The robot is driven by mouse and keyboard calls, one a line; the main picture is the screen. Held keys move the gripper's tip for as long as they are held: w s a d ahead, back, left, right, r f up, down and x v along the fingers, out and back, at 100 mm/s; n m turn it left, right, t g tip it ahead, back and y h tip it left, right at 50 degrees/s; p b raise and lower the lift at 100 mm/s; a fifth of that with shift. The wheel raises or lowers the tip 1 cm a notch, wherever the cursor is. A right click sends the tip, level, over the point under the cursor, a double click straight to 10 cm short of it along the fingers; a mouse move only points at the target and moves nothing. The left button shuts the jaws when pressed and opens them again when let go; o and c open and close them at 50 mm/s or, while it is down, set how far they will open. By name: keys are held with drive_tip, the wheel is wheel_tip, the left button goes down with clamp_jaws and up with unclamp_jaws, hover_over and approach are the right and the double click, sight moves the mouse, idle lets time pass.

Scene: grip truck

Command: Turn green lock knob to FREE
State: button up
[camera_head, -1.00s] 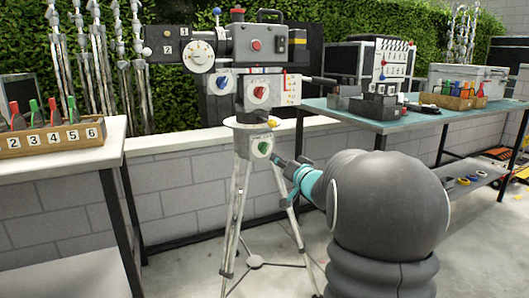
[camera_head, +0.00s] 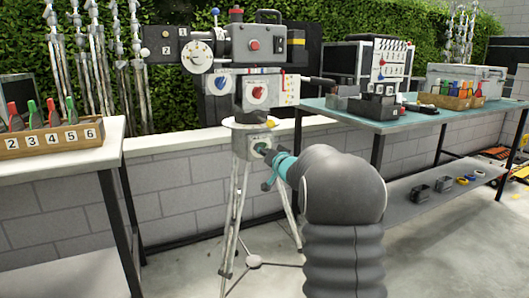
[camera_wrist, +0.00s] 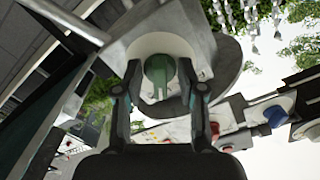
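The green lock knob (camera_head: 262,148) is on the front of the grey block under the tripod's round plate. In the head view my gripper (camera_head: 268,158) is right in front of it and partly covers it. In the wrist view the green knob (camera_wrist: 157,70) sits on a pale round dial (camera_wrist: 170,43). The two fingers of my gripper (camera_wrist: 160,80) stand on either side of the knob, with small gaps that suggest they are not closed on it. The dial's lettering is not readable.
My arm fills the centre right.

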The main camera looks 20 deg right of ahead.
clamp_jaws()
drive_tip(key=shift+n, duration=0.3)
drive_tip(key=n+b, duration=0.1)
drive_tip(key=n, duration=0.2)
drive_tip(key=n+b, duration=0.1)
drive_tip(key=n, duration=0.3)
drive_tip(key=n+b, duration=0.2)
drive_tip(key=n, duration=0.2)
drive_tip(key=shift+d, duration=0.25)
drive_tip(key=shift+n, duration=0.3)
unclamp_jaws()
